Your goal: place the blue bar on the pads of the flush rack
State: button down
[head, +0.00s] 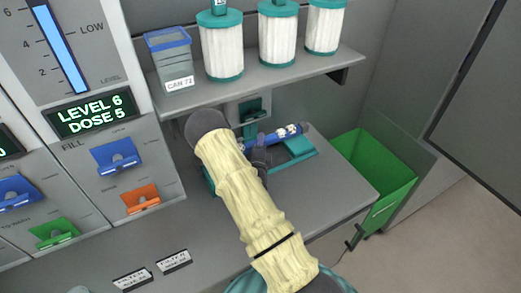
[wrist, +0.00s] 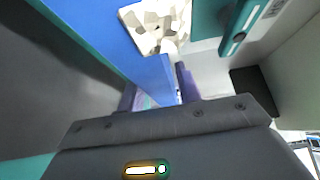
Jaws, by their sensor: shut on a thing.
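The blue bar (head: 284,133) has pale marks near its right end and lies roughly crosswise, just behind my gripper in the head view. My gripper (head: 260,151) is shut on the bar. In the wrist view the blue bar (wrist: 120,45) runs down from the top left to between the fingers of my gripper (wrist: 159,92). The flush rack shows a teal pad piece (head: 294,151) on the grey counter, right of my gripper. Another teal part shows left of my arm, largely hidden by it. I cannot tell whether the bar touches the pads.
A shelf (head: 285,68) above holds white cylinders with teal caps (head: 222,50) and a blue-lidded container (head: 170,62). A teal and grey wall fitting (head: 250,110) is behind the bar. A green bin (head: 375,170) stands right of the counter. The counter's right part is clear.

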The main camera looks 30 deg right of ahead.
notch_tip(320, 180, down, 3)
jog(key=shift+r+p, duration=0.1)
jog(key=shift+p, duration=0.25)
jog(key=shift+w+f, duration=0.25)
jog(key=shift+f, duration=0.05)
jog(key=shift+f, duration=0.4)
jog(key=shift+s+f+b, duration=0.1)
jog(key=shift+f+b, duration=0.15)
jog(key=shift+b, duration=0.25)
